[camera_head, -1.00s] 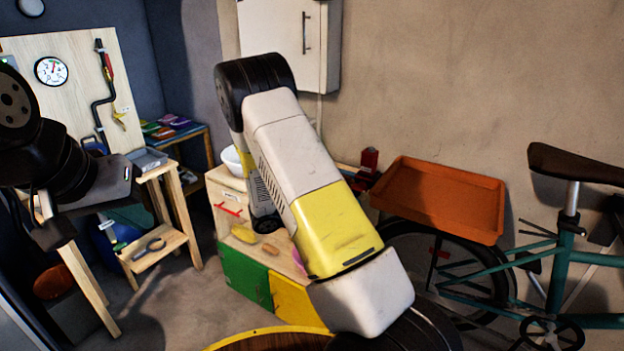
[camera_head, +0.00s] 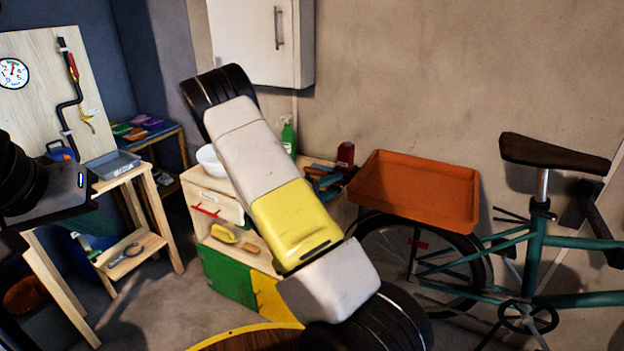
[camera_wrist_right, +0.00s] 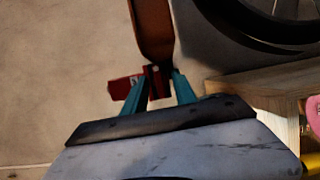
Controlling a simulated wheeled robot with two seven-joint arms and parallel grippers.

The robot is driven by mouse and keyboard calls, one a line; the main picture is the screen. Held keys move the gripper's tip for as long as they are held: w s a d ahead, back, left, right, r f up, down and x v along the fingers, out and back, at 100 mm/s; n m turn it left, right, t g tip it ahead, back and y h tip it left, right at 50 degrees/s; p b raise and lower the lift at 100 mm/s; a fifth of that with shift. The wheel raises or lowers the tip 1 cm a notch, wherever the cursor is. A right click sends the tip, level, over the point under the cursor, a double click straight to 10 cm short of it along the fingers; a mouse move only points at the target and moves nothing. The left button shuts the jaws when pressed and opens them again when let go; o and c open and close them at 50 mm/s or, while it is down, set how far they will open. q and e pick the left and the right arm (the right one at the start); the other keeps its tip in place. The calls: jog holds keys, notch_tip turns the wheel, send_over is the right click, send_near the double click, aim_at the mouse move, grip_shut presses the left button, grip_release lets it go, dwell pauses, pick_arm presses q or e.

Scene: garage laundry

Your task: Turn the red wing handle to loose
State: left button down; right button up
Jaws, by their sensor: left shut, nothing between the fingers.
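In the right wrist view a small red part (camera_wrist_right: 156,78) with dark edges shows between the teal fingertips of my right gripper (camera_wrist_right: 160,90). I cannot tell whether it is the wing handle or whether the fingers press on it. A red block (camera_wrist_right: 124,88) is just left of them; it looks like the red container (camera_head: 345,154) at the back of the wooden cabinet. In the head view my right arm hides most of its own hand; teal finger parts (camera_head: 325,182) show beside the cabinet top. My left gripper (camera_head: 95,220) is shut and empty, partly hidden, near the wooden stand at left.
An orange tray (camera_head: 376,203) is close to the right fingers, above a bicycle wheel. A white bowl (camera_head: 210,160) and green spray bottle (camera_head: 288,138) stand on the wooden cabinet (camera_head: 213,190). A board (camera_head: 35,110) at left carries a gauge and a pipe with a red sleeve.

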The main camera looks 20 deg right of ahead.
grip_shut()
jog(key=n+t, duration=0.3)
jog(key=n, duration=0.4)
jog(key=n+t, duration=0.3)
jog(key=n, duration=0.5)
jog(key=n+t, duration=0.3)
jog(key=n, duration=0.5)
jog(key=shift+s+d+f, duration=0.2)
jog(key=shift+s+f, duration=0.05)
jog(key=shift+f, duration=0.1)
jog(key=shift+n+y, duration=0.3)
